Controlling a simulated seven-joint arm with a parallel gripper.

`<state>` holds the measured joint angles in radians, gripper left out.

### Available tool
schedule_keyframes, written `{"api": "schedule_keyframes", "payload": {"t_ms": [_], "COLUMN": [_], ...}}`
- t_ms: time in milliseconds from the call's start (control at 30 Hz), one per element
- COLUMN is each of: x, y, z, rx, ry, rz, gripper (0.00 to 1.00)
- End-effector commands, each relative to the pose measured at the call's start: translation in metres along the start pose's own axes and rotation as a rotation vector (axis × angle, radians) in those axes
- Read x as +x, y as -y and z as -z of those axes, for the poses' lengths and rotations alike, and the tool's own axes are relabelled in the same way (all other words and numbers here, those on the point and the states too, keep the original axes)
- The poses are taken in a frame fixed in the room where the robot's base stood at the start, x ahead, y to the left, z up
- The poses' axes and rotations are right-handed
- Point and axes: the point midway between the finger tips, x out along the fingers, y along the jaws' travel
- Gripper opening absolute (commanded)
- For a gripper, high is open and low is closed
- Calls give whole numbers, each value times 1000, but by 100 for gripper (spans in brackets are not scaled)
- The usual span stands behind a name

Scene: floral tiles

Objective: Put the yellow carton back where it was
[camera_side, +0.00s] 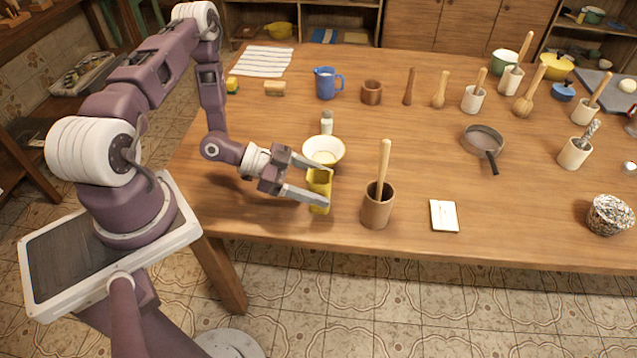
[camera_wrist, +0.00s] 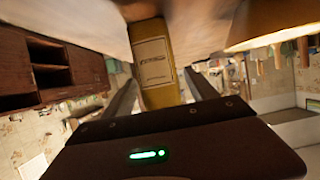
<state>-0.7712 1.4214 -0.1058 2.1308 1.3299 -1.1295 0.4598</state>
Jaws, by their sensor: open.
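The yellow carton (camera_side: 319,190) stands upright on the wooden table near its front edge, just in front of a cream bowl. My gripper (camera_side: 322,183) is open, with its two fingers reaching along either side of the carton. In the wrist view the carton (camera_wrist: 157,62) shows a pale label and lies between the two fingers (camera_wrist: 160,90). I cannot tell whether either finger touches it. Part of the carton is hidden behind the near finger in the side view.
The cream bowl (camera_side: 324,149) is close behind the carton, with a small white-capped bottle (camera_side: 327,122) behind it. A brown mortar with a pestle (camera_side: 377,206) stands close to the right. A white card (camera_side: 444,216) lies farther right. Bare table (camera_side: 420,150) lies beyond the mortar.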

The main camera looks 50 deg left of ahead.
Motion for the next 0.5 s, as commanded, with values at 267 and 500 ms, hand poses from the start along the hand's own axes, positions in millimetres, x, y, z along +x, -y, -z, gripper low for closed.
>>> {"api": "schedule_keyframes", "payload": {"t_ms": [267,500], "x": [-23,-89], "y": [2,2], "z": [3,3], "rx": [0,0], "ry": [1,2], "rz": [5,6], "gripper": [67,67]}}
